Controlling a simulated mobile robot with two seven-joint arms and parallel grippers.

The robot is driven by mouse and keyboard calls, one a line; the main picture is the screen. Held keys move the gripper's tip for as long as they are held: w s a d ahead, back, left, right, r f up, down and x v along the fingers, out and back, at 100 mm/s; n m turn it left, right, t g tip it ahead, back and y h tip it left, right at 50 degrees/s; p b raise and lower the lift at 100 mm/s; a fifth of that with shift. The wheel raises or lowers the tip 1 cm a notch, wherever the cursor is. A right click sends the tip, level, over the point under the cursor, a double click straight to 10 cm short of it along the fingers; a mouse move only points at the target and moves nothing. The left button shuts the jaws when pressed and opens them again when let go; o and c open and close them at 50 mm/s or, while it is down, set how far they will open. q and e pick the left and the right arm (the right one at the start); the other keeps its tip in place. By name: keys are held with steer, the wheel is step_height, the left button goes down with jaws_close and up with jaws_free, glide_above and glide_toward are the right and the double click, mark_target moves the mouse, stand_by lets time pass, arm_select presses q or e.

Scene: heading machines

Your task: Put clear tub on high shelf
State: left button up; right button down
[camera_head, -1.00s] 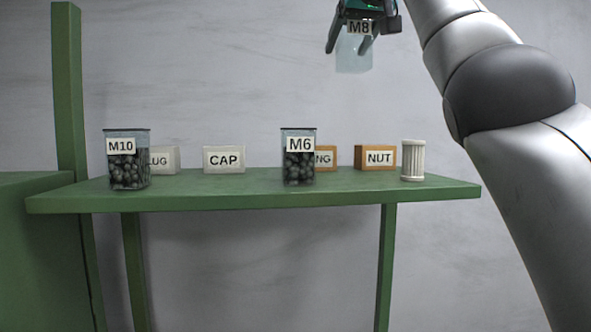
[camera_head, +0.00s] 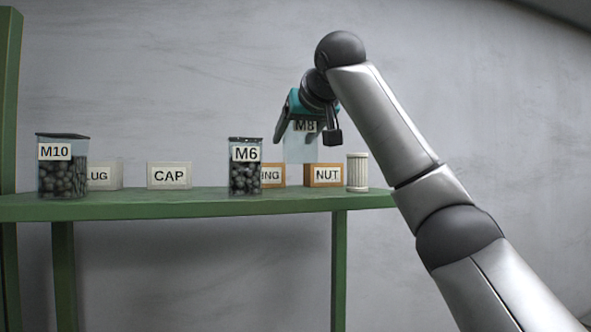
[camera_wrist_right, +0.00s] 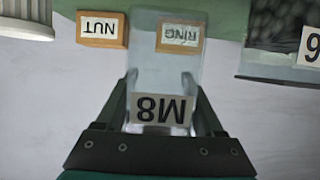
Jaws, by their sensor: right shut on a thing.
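My right gripper (camera_head: 308,132) is shut on the clear tub (camera_head: 301,150), which has an M8 label and looks empty. My left gripper is not in view.
On the shelf stand an M10 tub (camera_head: 62,180), an M6 tub (camera_head: 245,180), a white LUG box (camera_head: 105,175), a CAP box (camera_head: 169,176), an orange RING box (camera_head: 272,175), a NUT box (camera_head: 324,174) and a white ribbed cylinder (camera_head: 357,172). A green post (camera_head: 10,100) rises at left.

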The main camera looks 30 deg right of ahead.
mark_target(296, 160)
steer(key=shift+f+b, duration=0.4)
steer(key=shift+f, duration=2.1)
steer(key=shift+f, duration=0.15)
jaws_free()
steer(key=b+v, duration=0.2)
steer(key=v, duration=1)
steer(key=shift+s+b, duration=0.1)
steer(key=shift+b, duration=0.2)
